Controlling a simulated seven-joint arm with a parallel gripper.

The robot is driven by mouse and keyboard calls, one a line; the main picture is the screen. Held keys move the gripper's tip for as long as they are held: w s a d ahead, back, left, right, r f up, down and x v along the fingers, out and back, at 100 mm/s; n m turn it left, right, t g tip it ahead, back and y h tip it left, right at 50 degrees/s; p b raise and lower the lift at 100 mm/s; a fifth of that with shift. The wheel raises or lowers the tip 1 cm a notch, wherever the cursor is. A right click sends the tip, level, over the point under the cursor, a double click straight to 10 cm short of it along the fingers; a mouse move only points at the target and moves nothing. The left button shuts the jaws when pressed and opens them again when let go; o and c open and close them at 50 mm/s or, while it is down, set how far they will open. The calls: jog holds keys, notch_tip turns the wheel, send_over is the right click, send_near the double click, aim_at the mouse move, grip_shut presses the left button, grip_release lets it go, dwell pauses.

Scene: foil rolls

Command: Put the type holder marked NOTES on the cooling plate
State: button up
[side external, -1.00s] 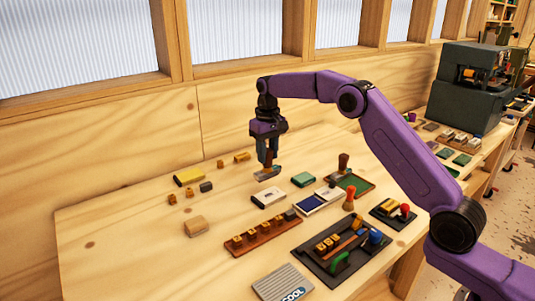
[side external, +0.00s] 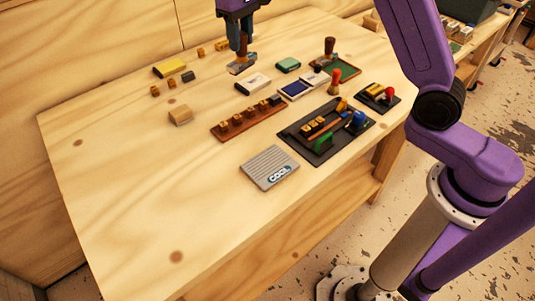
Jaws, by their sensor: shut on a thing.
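My gripper (side external: 241,50) is at the top of the side view, over the back part of the table, pointing down. It is shut on a small grey holder with a brown part (side external: 240,68). I cannot read any marking on it, so I cannot tell whether it says NOTES. I also cannot tell whether it touches the table. The cooling plate (side external: 270,160), a grey ribbed slab with a COOL label, lies flat near the table's front edge, well in front of my gripper. Its top is bare.
A green box (side external: 288,65) stands nearby. The table's left front is clear.

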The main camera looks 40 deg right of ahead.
jog(key=s+a+r+n, duration=0.2)
jog(key=s+a+r, duration=0.15)
jog(key=s, duration=0.45)
jog(key=s+d+f+n, duration=0.1)
jog(key=s+n, duration=0.1)
jog(key=s, duration=1)
jog(key=s+d+f+n, duration=0.1)
jog(key=s+f+n, duration=0.15)
jog(key=s, duration=0.95)
jog(key=shift+w+a+f, duration=1.25)
jog(key=shift+w+f, duration=0.65)
jog(key=shift+f, duration=0.15)
jog(key=shift+w+a+f, duration=1.2)
jog(key=shift+w+f, duration=0.7)
jog(key=shift+f, duration=0.1)
jog(key=shift+w+a+f, duration=1.25)
jog(key=shift+w+f, duration=0.65)
jog(key=shift+f, duration=0.15)
